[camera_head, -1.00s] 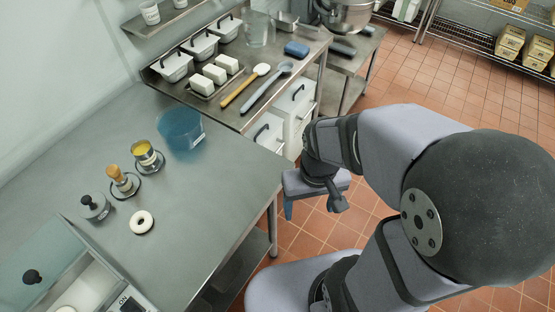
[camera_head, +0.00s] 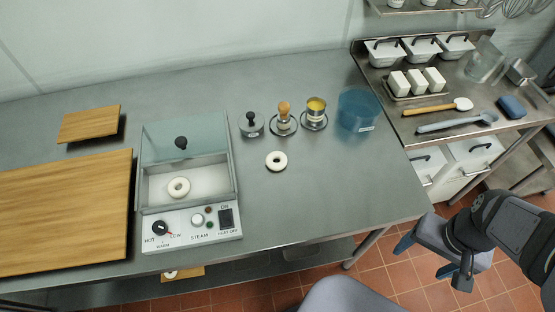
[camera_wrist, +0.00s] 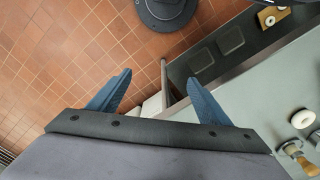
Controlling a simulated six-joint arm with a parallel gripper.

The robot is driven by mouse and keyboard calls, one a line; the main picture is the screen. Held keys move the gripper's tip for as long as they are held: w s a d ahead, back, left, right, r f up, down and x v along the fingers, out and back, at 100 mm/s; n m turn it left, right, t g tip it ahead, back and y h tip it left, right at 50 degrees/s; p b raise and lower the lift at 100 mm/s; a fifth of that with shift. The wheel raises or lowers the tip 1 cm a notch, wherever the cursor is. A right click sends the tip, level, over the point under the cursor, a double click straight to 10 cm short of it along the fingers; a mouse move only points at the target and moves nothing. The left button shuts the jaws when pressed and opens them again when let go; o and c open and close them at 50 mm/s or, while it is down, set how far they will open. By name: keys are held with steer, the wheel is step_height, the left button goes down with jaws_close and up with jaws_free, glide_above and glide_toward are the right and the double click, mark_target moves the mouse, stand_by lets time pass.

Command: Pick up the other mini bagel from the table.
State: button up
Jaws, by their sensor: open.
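A white mini bagel (camera_head: 276,161) lies flat on the steel table (camera_head: 330,190), in front of the small tools, in the head view. It also shows near the right edge of the wrist view (camera_wrist: 302,118). A second mini bagel (camera_head: 179,187) lies in the steamer box (camera_head: 187,210) to its left. My gripper (camera_head: 426,258) is open and empty, off the table's right side above the floor, well to the right of the table bagel. Its blue fingers stand apart in the wrist view (camera_wrist: 155,95).
Cutting boards (camera_head: 65,215) lie left. The table's front right is clear.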

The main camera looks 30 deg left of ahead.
steer(key=shift+o, duration=0.4)
steer(key=w+a+r, duration=0.1)
steer(key=w+a, duration=0.6)
steer(key=w, duration=0.1)
steer(key=t+b, duration=0.2)
glide_toward(276, 156)
steer(key=shift+s+d+f, duration=0.15)
steer(key=shift+d+f, duration=0.15)
steer(key=shift+d, duration=0.2)
steer(key=shift+w+f+p, duration=0.2)
steer(key=shift+f+p, duration=0.3)
steer(key=shift+f, duration=0.55)
steer(key=shift+f+p, duration=0.65)
steer(key=shift+p, duration=0.05)
steer(key=shift+w+a+f+p, duration=0.15)
steer(key=shift+f+p, duration=0.6)
steer(key=shift+f, duration=1.2)
steer(key=shift+w, duration=0.1)
steer(key=c, duration=1.1)
